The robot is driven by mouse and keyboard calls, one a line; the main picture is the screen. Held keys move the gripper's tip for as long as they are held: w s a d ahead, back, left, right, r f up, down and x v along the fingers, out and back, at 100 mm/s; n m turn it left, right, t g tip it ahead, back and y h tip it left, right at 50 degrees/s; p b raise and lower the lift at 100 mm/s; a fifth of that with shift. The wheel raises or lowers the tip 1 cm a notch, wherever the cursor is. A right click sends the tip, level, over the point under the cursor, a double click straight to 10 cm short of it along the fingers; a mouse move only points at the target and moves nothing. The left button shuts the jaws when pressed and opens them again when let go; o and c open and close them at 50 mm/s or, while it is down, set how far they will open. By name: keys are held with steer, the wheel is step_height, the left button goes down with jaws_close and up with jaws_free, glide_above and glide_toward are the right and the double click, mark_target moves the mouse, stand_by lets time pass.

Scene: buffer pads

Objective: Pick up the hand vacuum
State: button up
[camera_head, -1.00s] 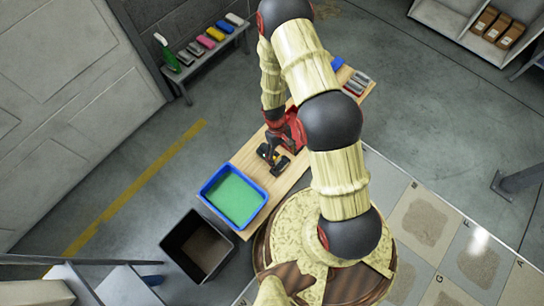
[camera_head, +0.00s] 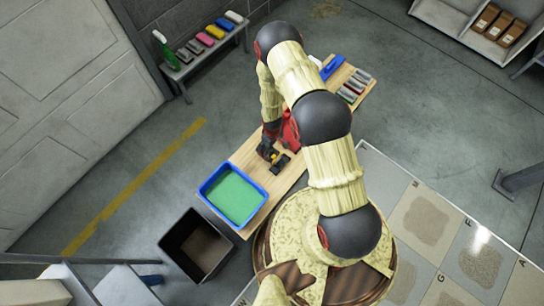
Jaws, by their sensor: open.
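A red body (camera_head: 290,130), which looks like the hand vacuum, is at the middle of the wooden board (camera_head: 246,152). It is close to the right of my wrist, and my arm hides part of it. My gripper (camera_head: 273,158), dark with yellow parts, is open and low over the board at the lower left of the red body. It is small here, and dark parts run together, so I cannot tell whether the fingers touch the vacuum.
A blue tray with a green inside (camera_head: 206,186) is on the board's near end. A blue holder (camera_head: 332,66) and several pads (camera_head: 357,82) lie at the far end. A side bench (camera_head: 200,57) holds coloured pads and a green bottle (camera_head: 164,45).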

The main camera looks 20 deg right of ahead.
step_height(320, 180, down, 5)
steer(key=shift+s+a+r+b, duration=0.1)
steer(key=shift+r+b, duration=0.1)
steer(key=shift+b, duration=1.05)
steer(key=shift+r, duration=0.1)
steer(key=shift+c, duration=0.7)
steer(key=c, duration=1.7)
steer(key=shift+r, duration=0.15)
steer(key=shift+c, duration=0.2)
step_height(320, 180, up, 3)
steer(key=p, duration=0.2)
steer(key=shift+p, duration=0.3)
steer(key=s+r+p, duration=0.1)
steer(key=s+r, duration=0.8)
steer(key=s, duration=0.5)
steer(key=shift+r, duration=0.35)
